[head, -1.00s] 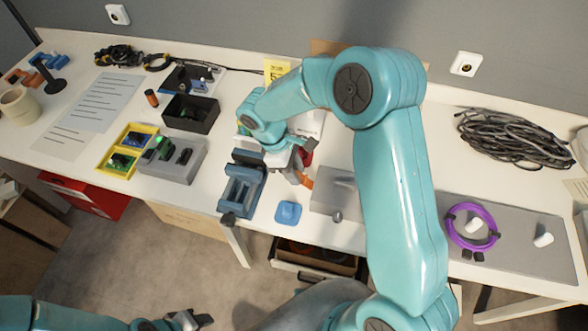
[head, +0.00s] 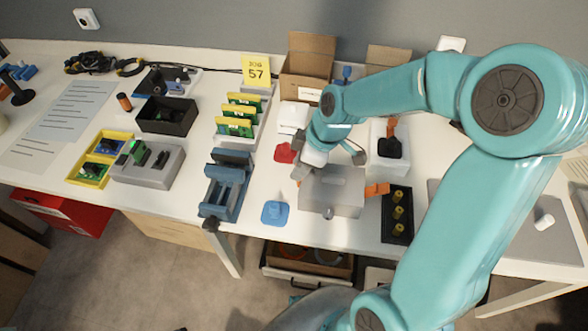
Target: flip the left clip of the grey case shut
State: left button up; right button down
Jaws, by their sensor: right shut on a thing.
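The grey case (head: 335,197) lies closed on the white table, in the middle of the head view. Its right clip (head: 377,190) is orange and sticks out from the right side. My right gripper (head: 299,175) is at the left side of the case, reached from above by the teal arm. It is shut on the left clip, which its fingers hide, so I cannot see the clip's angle. My left gripper is out of the picture.
A blue piece (head: 275,213) and a red piece (head: 287,152) lie left of the case. A blue fixture (head: 226,187) stands further left. A black tray with yellow parts (head: 397,216) is close on the right. A cardboard box (head: 307,68) stands behind.

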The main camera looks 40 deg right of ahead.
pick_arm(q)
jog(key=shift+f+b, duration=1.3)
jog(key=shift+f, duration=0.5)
pick_arm(e)
jog(key=shift+s+d+t+y, duration=0.3)
jog(key=shift+d+t+y, duration=0.05)
jog(key=shift+t+y, duration=0.15)
jog(key=c, duration=0.8)
grip_release()
jog(key=shift+s, duration=0.1)
jog(key=shift+c, duration=0.2)
jog(key=shift+r, duration=0.1)
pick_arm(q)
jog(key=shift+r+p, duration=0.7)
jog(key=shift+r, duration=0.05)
pick_arm(e)
jog(key=v, duration=1.6)
jog(key=shift+s, duration=0.15)
